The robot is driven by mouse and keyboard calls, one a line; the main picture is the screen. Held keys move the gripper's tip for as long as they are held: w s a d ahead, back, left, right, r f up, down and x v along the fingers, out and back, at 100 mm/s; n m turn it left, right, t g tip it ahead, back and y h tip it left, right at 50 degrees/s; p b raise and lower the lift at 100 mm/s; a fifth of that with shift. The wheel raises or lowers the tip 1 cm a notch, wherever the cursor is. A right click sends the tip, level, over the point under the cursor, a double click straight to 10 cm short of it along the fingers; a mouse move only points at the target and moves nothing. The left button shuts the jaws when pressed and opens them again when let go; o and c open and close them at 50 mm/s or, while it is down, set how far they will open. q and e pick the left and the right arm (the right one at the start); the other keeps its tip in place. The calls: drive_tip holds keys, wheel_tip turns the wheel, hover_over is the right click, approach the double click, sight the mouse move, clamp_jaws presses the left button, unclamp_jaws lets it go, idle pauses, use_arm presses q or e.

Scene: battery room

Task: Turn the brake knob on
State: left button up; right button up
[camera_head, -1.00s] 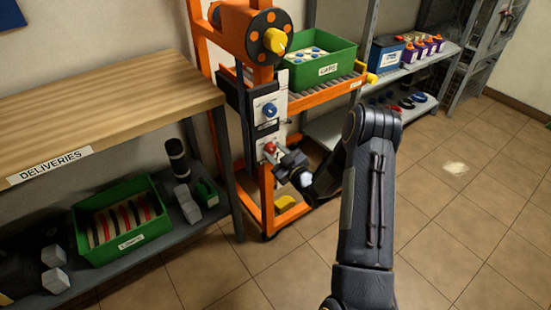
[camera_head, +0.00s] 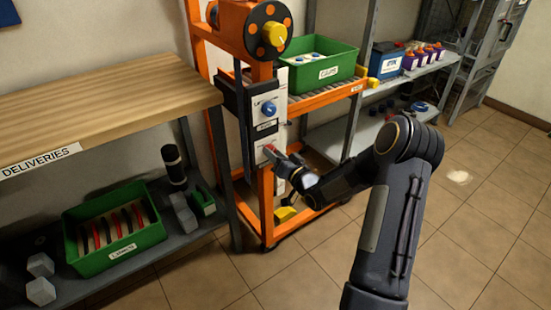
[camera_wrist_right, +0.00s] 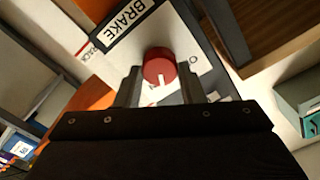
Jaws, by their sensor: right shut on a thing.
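The red brake knob (camera_wrist_right: 160,64) sits on a white plate (camera_wrist_right: 205,75) in the right wrist view, beside a black-framed BRAKE label (camera_wrist_right: 125,14). A white mark shows on the knob's lower part in that view. My right gripper (camera_wrist_right: 160,82) is shut on the knob, with one finger on each side. In the head view my right gripper (camera_head: 279,158) is at the lower plate on the orange stand (camera_head: 266,205) and mostly hides the knob. A blue knob (camera_head: 268,108) is on the plate above. My left gripper is not in view.
The orange stand carries a yellow-hubbed black disc (camera_head: 273,33) above the plates and a green bin (camera_head: 320,72) at right. A wooden bench (camera_head: 100,105) stands at left, with another green bin (camera_head: 120,250) below. Tiled floor (camera_head: 470,240) is open at right.

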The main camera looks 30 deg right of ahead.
drive_tip(key=shift+f+m, duration=0.1)
drive_tip(key=shift+m, duration=1.6)
drive_tip(key=o, duration=1)
drive_tip(key=s, duration=0.7)
drive_tip(key=shift+s+d+p, duration=0.3)
drive_tip(key=shift+s, duration=0.1)
